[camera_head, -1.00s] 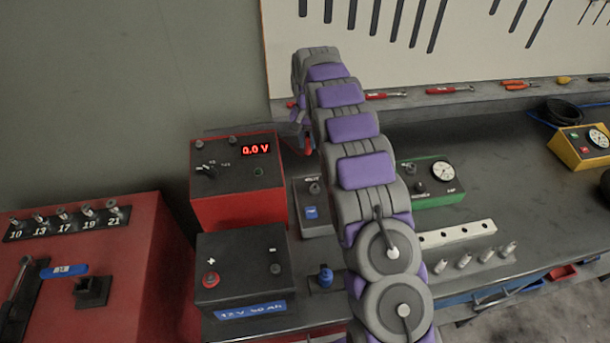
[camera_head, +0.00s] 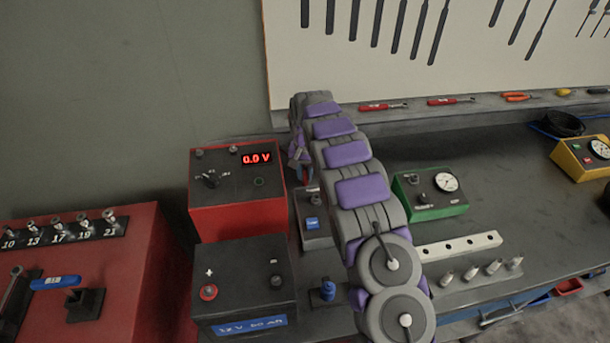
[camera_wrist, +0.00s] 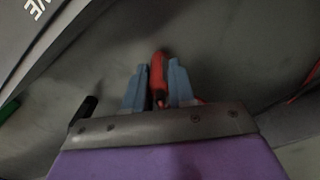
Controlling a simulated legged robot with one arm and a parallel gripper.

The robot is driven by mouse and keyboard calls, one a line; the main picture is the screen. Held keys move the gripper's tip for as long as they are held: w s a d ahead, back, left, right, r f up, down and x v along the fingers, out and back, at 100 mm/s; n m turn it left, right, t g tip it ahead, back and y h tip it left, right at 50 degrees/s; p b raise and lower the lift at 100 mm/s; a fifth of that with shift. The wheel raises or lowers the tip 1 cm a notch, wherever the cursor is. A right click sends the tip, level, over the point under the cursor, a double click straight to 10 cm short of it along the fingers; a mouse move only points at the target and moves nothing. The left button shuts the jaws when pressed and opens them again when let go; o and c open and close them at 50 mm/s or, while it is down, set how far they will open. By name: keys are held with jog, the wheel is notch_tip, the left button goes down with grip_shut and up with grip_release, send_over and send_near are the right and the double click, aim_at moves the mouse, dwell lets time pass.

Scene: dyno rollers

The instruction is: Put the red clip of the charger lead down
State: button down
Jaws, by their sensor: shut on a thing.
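The red clip (camera_wrist: 157,72) is between the two grey-blue fingers of my gripper (camera_wrist: 159,88) in the wrist view, with its tip reaching past the fingertips. My gripper is shut on it. Below the clip is a plain dark grey surface; I cannot tell if the clip touches it. In the head view my arm hides most of the gripper, which is just right of the red charger (camera_head: 235,212). The charger's display reads 0.0 V. A red lead (camera_wrist: 305,85) shows at the right edge of the wrist view.
A black battery (camera_head: 245,295) with a red plus post stands in front of the charger. A small grey box with a blue switch (camera_head: 313,224) is beside my arm. A green gauge box (camera_head: 430,190) stands to the right. Bare bench (camera_head: 440,140) lies behind it.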

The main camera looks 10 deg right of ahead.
jog(key=shift+d+f, duration=0.15)
jog(key=shift+d, duration=0.25)
jog(key=c, duration=1.1)
grip_release()
jog(key=shift+c, duration=0.2)
jog(key=shift+o, duration=1)
jog(key=shift+a, duration=0.2)
